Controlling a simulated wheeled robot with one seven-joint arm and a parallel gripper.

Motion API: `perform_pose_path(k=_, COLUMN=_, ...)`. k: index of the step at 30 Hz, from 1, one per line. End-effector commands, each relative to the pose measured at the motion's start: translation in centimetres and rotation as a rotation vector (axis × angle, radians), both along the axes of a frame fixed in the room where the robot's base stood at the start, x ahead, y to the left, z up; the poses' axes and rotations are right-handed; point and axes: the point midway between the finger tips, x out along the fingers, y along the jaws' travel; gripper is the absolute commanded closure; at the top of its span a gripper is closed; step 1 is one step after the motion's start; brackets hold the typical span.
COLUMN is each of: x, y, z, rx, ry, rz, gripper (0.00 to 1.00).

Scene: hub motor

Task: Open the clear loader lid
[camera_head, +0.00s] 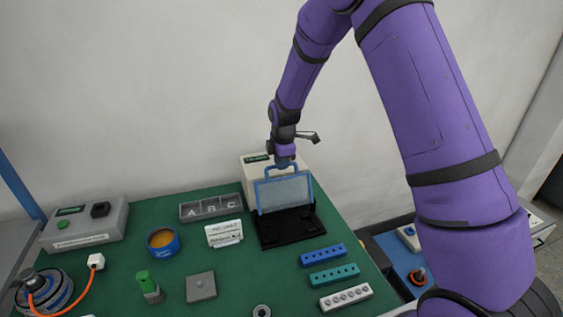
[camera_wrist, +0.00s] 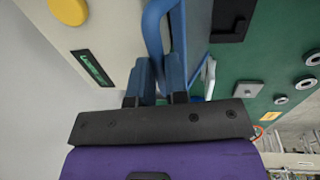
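The clear loader lid (camera_head: 285,192) has a blue frame and stands steeply raised at the back of the black loader base (camera_head: 290,230). A blue loop handle (camera_head: 266,172) rises from its top edge. My gripper (camera_head: 285,162) points down at this handle from above. In the wrist view the handle (camera_wrist: 152,30) runs down to my gripper (camera_wrist: 161,72), whose fingers are close together around the bar. The exact contact is partly hidden.
A pale box (camera_head: 254,168) with a small display stands right behind the lid. On the green table (camera_head: 235,285), a white sign (camera_head: 224,233) and a lettered tray (camera_head: 211,207) are to the left. Blue (camera_head: 322,255), teal (camera_head: 334,276) and white (camera_head: 346,297) hole blocks lie in front at right.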

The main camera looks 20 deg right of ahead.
Motion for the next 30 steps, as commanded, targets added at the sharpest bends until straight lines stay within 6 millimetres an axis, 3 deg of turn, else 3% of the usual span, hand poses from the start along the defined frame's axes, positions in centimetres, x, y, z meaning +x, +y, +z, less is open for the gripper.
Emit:
perform_pose_path(k=8, x=-0.3, y=0.0, z=0.1, rx=0.0, ry=-0.001, rz=0.0, gripper=1.0)
perform_pose_path(k=18, x=-4.1, y=-0.1, z=0.7, rx=0.0, ry=0.001, rz=0.0, gripper=1.0)
perform_pose_path(k=26, x=-4.1, y=0.0, z=0.6, rx=-0.001, ry=0.002, rz=0.001, gripper=1.0)
perform_pose_path(k=27, x=-4.1, y=0.0, z=0.6, rx=-0.001, ry=0.002, rz=0.001, gripper=0.79)
perform_pose_path(k=30, x=-4.1, y=0.0, z=0.6, rx=-0.001, ry=0.001, rz=0.001, gripper=0.6)
